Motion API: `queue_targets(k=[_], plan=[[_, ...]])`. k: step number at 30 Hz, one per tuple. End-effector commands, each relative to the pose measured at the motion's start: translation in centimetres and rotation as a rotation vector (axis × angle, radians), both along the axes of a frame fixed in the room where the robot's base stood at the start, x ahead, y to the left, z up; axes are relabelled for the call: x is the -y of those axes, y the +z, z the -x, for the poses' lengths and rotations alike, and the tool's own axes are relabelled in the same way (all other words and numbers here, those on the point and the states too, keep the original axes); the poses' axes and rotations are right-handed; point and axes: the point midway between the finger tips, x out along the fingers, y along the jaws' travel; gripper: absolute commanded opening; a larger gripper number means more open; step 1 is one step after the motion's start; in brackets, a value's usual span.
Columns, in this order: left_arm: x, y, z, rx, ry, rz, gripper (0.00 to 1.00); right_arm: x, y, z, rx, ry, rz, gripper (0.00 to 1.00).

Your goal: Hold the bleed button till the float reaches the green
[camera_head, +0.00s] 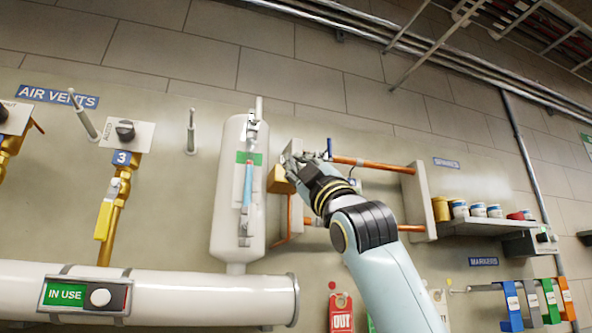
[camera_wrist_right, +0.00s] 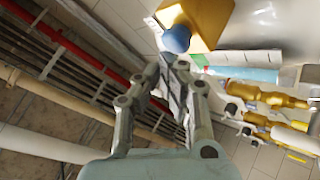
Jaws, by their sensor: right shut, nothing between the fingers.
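My right gripper (camera_head: 290,166) is shut and empty, with its fingers reaching the brass-coloured box (camera_head: 277,181) just right of the white vessel (camera_head: 228,190). In the right wrist view a round blue button (camera_wrist_right: 176,39) sits on the yellow box (camera_wrist_right: 205,18), just beyond my closed fingertips (camera_wrist_right: 178,66). I cannot tell whether they touch it. The gripper hides the button in the head view. The upright sight gauge (camera_head: 247,190) on the vessel has a green band (camera_head: 249,158) near its top and light blue below. The float itself is too small to tell. My left gripper is not in view.
Copper pipes (camera_head: 372,163) run right from the box to a pale upright panel (camera_head: 420,200). A shelf with tins (camera_head: 478,210) is further right. A white horizontal pipe (camera_head: 200,296) lies below. A yellow-handled vent valve (camera_head: 104,215) stands at left.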

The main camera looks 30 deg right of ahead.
Motion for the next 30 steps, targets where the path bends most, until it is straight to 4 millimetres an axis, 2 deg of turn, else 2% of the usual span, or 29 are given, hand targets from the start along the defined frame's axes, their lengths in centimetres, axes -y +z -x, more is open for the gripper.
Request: queue_targets(k=[30], plan=[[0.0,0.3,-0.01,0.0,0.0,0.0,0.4,0.22,0.01,-0.88,0.0,-0.001,-0.001,0.0]])
